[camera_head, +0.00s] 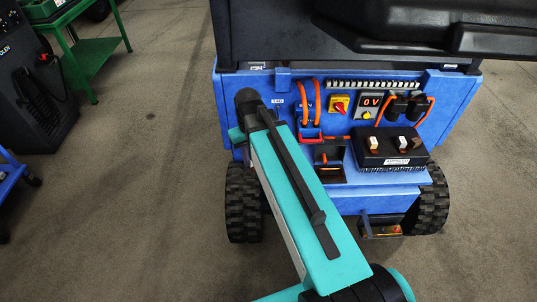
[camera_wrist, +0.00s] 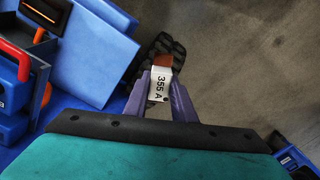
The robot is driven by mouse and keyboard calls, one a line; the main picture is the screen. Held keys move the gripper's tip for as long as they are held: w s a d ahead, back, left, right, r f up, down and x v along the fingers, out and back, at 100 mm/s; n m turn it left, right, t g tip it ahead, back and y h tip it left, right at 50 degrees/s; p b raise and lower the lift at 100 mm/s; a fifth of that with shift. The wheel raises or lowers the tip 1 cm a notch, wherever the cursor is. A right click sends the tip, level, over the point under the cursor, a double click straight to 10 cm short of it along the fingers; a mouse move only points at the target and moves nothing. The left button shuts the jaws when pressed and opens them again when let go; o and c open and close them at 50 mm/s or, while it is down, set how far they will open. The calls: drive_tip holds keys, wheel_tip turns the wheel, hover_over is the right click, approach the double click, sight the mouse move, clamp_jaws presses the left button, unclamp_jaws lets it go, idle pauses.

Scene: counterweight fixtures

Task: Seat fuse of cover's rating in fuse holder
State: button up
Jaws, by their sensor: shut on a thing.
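My gripper (camera_wrist: 161,82) shows purple fingers in the wrist view, shut on a white fuse (camera_wrist: 159,92) marked "355 A" with a copper-brown end. In the head view my arm hides the gripper and this fuse. A black fuse tray (camera_head: 392,161) on the blue machine's ledge carries several fuses, including a white one (camera_head: 373,143). A dark recess with an orange strip (camera_head: 330,172), left of the tray, may be the fuse holder; its inside is unclear. A red handle (camera_wrist: 14,58) shows at the wrist view's left. I cannot make out the cover's rating.
The blue machine (camera_head: 350,203) bears a "0 V" display (camera_head: 371,100), a red-yellow rotary switch (camera_head: 339,105) and orange cables (camera_head: 302,103). Its dark raised hood (camera_head: 290,30) overhangs the panel. A green table (camera_head: 92,50) stands far left.

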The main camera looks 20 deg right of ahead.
drive_tip(key=shift+a+m, duration=0.2)
drive_tip(key=shift+m, duration=0.7)
